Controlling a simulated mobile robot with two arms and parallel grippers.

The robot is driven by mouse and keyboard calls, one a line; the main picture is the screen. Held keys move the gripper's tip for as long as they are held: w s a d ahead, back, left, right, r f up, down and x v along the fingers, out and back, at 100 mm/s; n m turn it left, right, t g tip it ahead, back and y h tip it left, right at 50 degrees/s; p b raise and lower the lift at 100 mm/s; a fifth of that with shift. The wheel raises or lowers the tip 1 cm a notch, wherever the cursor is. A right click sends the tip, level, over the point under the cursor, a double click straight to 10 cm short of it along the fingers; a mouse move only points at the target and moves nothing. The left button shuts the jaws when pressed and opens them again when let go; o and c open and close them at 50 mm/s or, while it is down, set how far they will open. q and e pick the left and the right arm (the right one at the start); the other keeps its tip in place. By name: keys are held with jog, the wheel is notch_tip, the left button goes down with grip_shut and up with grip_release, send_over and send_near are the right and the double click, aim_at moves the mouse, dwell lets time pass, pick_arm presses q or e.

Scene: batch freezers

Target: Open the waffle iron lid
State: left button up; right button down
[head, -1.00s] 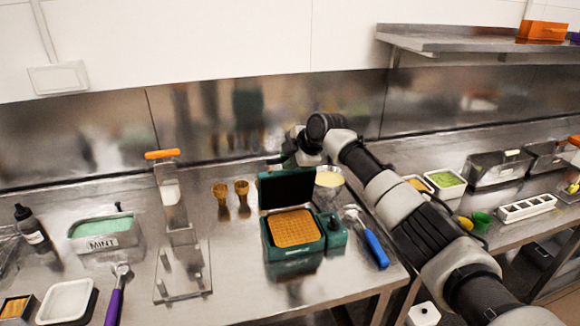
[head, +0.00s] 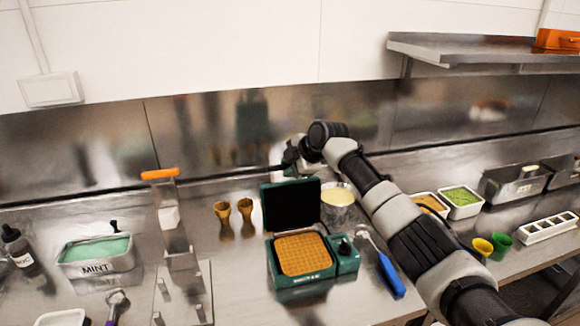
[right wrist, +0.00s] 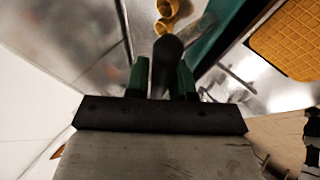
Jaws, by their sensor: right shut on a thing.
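The green waffle iron (head: 303,293) stands on the steel counter with its lid (head: 291,205) raised about upright, dark inner face toward me. A golden waffle (head: 303,254) lies on the lower plate; it also shows at the upper right of the right wrist view (right wrist: 292,40). My right gripper (head: 290,160) is behind the top of the lid, partly hidden in the head view. In the right wrist view its green-sided fingers are shut on a dark rounded handle (right wrist: 166,62), which appears to be the lid handle. My left gripper is not in view.
Two waffle cones (head: 234,211) stand left of the iron. A tub of pale cream (head: 338,205) is behind its right side, and a blue-handled scoop (head: 390,274) lies to the right. The steel backsplash (head: 220,130) rises behind my right gripper.

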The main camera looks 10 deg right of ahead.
jog(key=c, duration=1.1)
grip_release()
jog(key=shift+s+d+r+b, duration=0.25)
jog(key=shift+r+b, duration=0.05)
jog(key=shift+r, duration=0.1)
jog(key=b+v, duration=0.2)
jog(key=v, duration=0.7)
jog(key=shift+s+d+r+b, duration=0.1)
jog(key=shift+s+r+b, duration=0.1)
jog(key=shift+r+b, duration=0.2)
jog(key=shift+f, duration=0.1)
